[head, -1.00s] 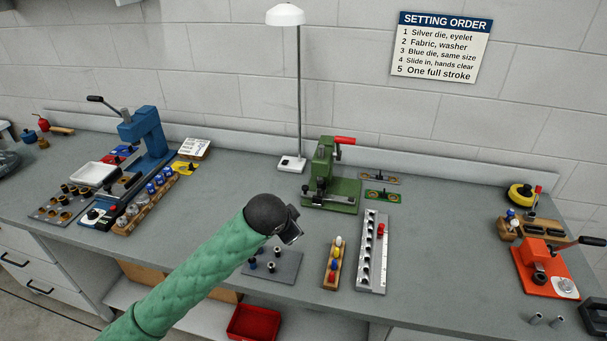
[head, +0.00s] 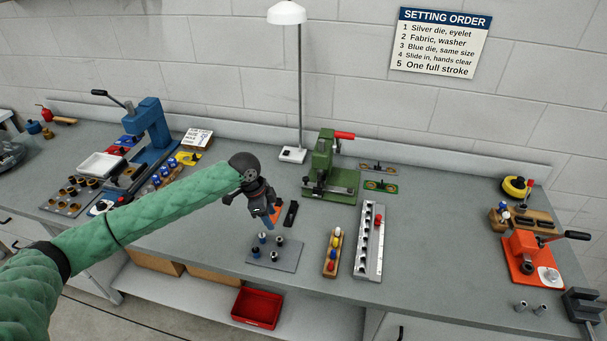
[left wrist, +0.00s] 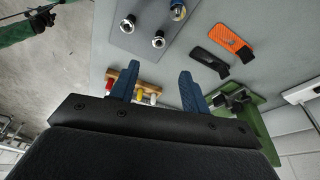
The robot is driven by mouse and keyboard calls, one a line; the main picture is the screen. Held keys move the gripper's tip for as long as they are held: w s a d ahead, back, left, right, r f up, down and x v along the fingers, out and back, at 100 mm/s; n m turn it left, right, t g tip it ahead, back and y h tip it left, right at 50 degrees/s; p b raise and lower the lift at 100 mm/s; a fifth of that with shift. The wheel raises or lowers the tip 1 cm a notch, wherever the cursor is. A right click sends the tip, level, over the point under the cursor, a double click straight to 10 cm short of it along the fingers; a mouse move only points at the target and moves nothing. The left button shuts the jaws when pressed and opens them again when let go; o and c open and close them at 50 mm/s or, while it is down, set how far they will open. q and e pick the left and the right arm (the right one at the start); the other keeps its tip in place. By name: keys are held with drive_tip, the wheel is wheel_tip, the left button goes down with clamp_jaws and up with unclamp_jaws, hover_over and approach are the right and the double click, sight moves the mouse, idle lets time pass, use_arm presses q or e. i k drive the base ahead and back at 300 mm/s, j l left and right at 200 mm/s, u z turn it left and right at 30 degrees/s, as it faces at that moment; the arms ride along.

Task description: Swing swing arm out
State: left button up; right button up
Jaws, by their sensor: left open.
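A green press (head: 341,178) with a red-gripped handle (head: 344,135) stands at the back middle of the bench. I cannot tell which of its parts is the swing arm. It also shows at the right of the left wrist view (left wrist: 267,134). My left gripper (head: 268,218) is open and empty, its blue fingers pointing down, in front and to the left of the press. It is apart from the press. In the left wrist view its two fingers (left wrist: 160,80) stand apart over the bench. My right gripper is not in view.
Below the gripper is a grey plate (head: 290,262) with several pegs. An orange pad (left wrist: 228,36) and a black pad (head: 290,213) lie nearby. A wooden block (head: 330,266) and a silver rail (head: 362,265) stand right. A lamp (head: 293,154) stands behind.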

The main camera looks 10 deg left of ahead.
sight(328, 186)
drive_tip(key=i, duration=1)
